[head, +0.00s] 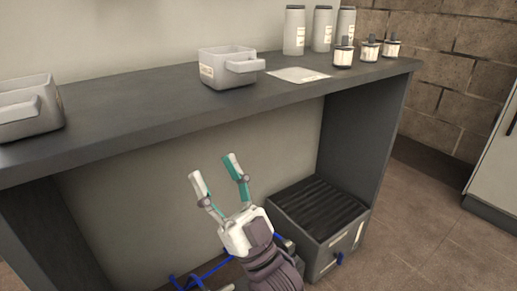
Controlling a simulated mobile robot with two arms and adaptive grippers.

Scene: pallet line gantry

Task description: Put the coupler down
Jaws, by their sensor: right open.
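My right gripper (213,167) is open and empty, with its two teal-lined fingers spread apart. It is in front of the desk's open space, below the worktop edge. I cannot make out a coupler for certain in the head view. Blue cable-like parts (205,272) show low down beside and behind my right wrist, partly hidden by it. A small blue piece (340,259) sits at the front of a grey box with a dark ribbed top (288,211). My left gripper is not in view.
The dark worktop (140,103) holds a grey bin (222,80), another bin (47,125) at left, a white card (298,75), several pale canisters (294,32) and small labelled bottles (344,55). The worktop between the bins is clear. Open floor (420,230) lies at right.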

